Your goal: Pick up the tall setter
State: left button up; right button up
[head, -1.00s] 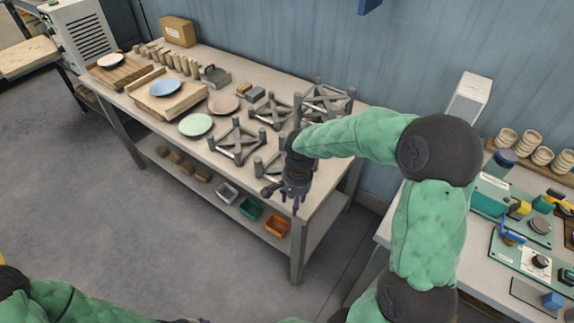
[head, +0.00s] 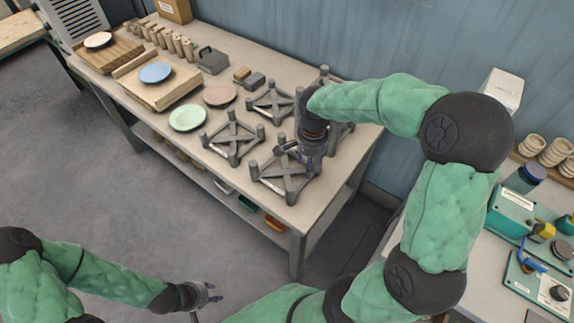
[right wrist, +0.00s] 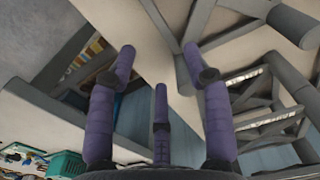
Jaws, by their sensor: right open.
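Several grey setters, cross-shaped frames with corner posts, stand at the right end of the long table. One is at the front right (head: 286,180), one at the front left (head: 233,138), one behind (head: 270,103). Another, at the back right, is mostly hidden by my right arm. My right gripper (head: 313,160) is open and empty, pointing down beside the front right setter. In the right wrist view its purple fingers (right wrist: 159,62) are spread, with grey setter bars (right wrist: 262,128) to the right. My left gripper (head: 207,293) is open and empty, low over the floor.
A green plate (head: 187,118), a pinkish plate (head: 219,94) and a blue plate (head: 156,73) lie left of the setters. Coloured bins (head: 272,222) sit on the lower shelf. A second table with teal equipment (head: 495,208) is at the right.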

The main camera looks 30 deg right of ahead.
jog(key=b, duration=0.1)
send_over(306, 183)
jog(key=f, duration=0.4)
jog(key=shift+w+d+f, duration=0.1)
jog(key=shift+d+f, duration=0.15)
jog(key=shift+d, duration=0.1)
jog(key=f+b, duration=0.1)
jog(key=f, duration=0.2)
jog(key=f+b, duration=0.1)
jog(key=f, duration=0.1)
jog(key=shift+a+b, duration=0.3)
jog(key=shift+a, duration=0.1)
jog(key=shift+r, duration=0.1)
grip_shut()
